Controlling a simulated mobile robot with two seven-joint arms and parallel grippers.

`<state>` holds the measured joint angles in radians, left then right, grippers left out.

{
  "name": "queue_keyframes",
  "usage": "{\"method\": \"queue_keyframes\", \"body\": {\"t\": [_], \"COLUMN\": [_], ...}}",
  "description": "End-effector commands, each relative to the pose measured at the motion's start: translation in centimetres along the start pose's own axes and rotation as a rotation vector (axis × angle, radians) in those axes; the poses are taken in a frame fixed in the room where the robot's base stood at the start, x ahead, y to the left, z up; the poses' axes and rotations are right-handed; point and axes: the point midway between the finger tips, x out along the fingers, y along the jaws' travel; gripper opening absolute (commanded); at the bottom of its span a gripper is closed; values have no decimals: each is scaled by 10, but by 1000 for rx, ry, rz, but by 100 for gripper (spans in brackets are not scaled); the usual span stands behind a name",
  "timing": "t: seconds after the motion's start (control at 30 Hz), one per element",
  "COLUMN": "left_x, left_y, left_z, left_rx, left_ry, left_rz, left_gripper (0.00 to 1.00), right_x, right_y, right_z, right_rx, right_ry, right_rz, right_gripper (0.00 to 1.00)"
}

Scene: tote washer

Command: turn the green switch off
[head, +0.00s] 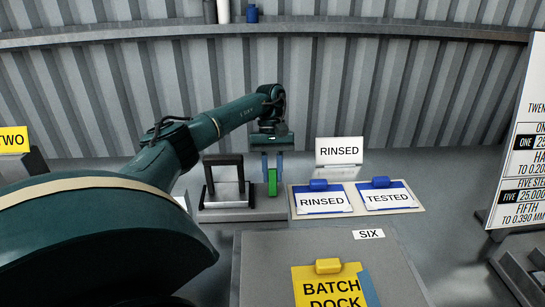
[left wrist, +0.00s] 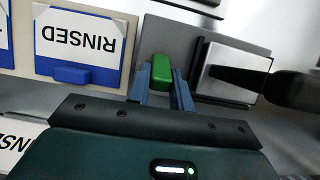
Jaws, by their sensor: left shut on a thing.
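The green switch (head: 272,183) is a small upright green block on a grey base, left of the RINSED clipboard in the head view. It also shows in the left wrist view (left wrist: 162,67). My left gripper (head: 272,163) reaches down over it from above. Its two blue fingers (left wrist: 161,80) stand on either side of the switch and are shut on it. The foot of the switch is partly hidden by the fingers in the wrist view. My right gripper is not in view.
A black handle (head: 240,172) on a pale plate stands close left of the switch. Clipboards RINSED (head: 323,203) and TESTED (head: 388,200) lie to the right, with an upright RINSED sign (head: 339,151) behind. A yellow BATCH DOCK clipboard (head: 328,290) lies in front.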

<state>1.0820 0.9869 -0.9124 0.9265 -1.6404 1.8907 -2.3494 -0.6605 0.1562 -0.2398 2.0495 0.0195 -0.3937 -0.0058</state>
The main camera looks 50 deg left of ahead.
Motion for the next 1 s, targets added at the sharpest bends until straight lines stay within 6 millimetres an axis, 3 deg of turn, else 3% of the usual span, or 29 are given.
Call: {"method": "queue_keyframes", "body": {"t": [0.23,0.77,0.8,1.0], "left_x": [3,3,3,4], "left_y": [0,0,0,0], "left_z": [1,2,2,2], "left_rx": [1,-1,-1,-1], "left_ry": [-72,-94,-93,-93], "left_rz": [3,1,1,1], "left_gripper": [0,0,25,41], "right_x": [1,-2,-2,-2], "right_y": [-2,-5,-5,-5], "right_z": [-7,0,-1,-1], "right_rx": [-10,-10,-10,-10], "right_ry": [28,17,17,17], "right_rz": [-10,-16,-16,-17], "right_gripper": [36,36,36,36]}}
